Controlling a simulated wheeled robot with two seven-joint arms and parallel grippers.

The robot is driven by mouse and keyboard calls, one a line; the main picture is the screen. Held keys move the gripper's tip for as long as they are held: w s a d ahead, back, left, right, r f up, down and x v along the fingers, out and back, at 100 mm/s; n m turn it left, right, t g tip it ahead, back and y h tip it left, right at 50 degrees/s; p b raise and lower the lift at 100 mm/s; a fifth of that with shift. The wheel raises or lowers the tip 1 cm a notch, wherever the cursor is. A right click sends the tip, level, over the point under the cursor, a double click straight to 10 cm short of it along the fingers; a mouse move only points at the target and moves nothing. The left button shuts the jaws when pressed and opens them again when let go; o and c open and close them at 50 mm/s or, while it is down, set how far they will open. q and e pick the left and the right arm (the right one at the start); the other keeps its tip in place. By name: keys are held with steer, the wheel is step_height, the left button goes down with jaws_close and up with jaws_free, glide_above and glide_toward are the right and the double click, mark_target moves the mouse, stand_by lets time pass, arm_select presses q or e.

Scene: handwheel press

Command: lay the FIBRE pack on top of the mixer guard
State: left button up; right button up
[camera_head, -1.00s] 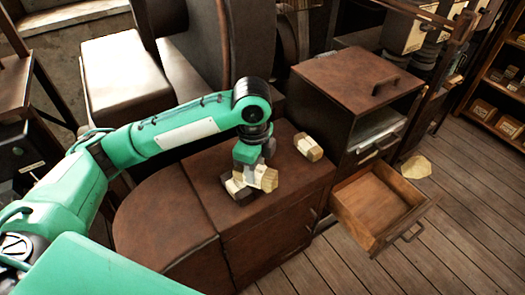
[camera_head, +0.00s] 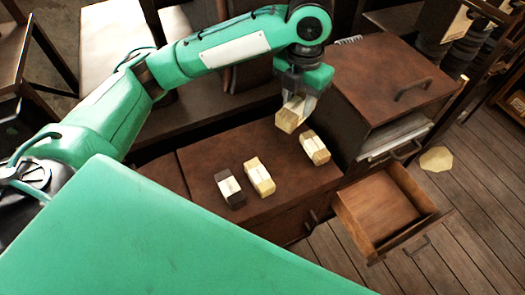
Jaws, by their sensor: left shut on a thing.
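My left gripper (camera_head: 296,100) is shut on a tan pack (camera_head: 290,119) and holds it above the brown bench top (camera_head: 215,155). The pack's label is too small to read, so I cannot tell whether it is the FIBRE pack. On the bench top lie a dark pack with a pale band (camera_head: 230,189), a pale yellow pack (camera_head: 259,177) beside it, and a tan pack with a white band (camera_head: 315,148) near the right end. I cannot tell for sure which part is the mixer guard. My right gripper is not in view.
A brown cabinet (camera_head: 385,70) with a handle on its top stands right of the bench. A drawer (camera_head: 383,212) below it is pulled out and looks empty. A yellowish flat piece (camera_head: 437,160) lies on the plank floor. The bench top's left part is clear.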

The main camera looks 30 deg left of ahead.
arm_select(q)
steer(key=shift+w, duration=0.1)
step_height(320, 180, down, 20)
steer(key=p, duration=0.4)
steer(key=shift+r, duration=0.25)
steer(key=shift+m, duration=0.3)
steer(key=shift+f, duration=0.2)
steer(key=o, duration=1)
